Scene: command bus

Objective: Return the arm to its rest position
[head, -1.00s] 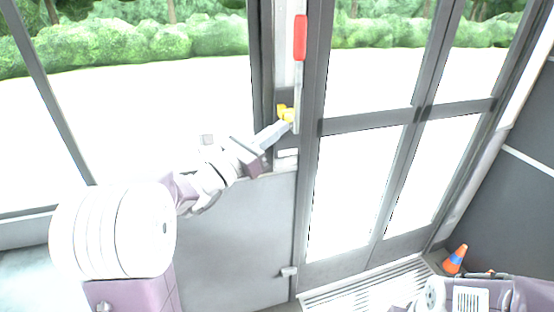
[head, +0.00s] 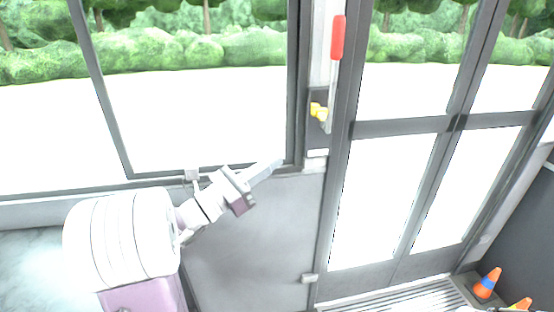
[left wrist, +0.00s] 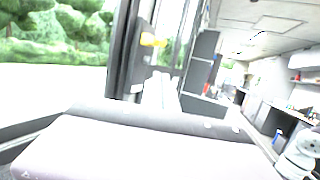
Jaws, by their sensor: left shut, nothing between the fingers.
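My left gripper (head: 266,170) is shut and empty, in front of the lower window frame beside the door post. In the left wrist view its fingers (left wrist: 160,90) point forward, together. The yellow part also shows in the left wrist view (left wrist: 152,40). The gripper is below and to the left of the knob, apart from it. My right gripper is not in view.
The glazed folding door (head: 400,190) is to the right of the post. A grey panel (head: 255,240) is below the window. In the left wrist view, shelves and counters line the interior.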

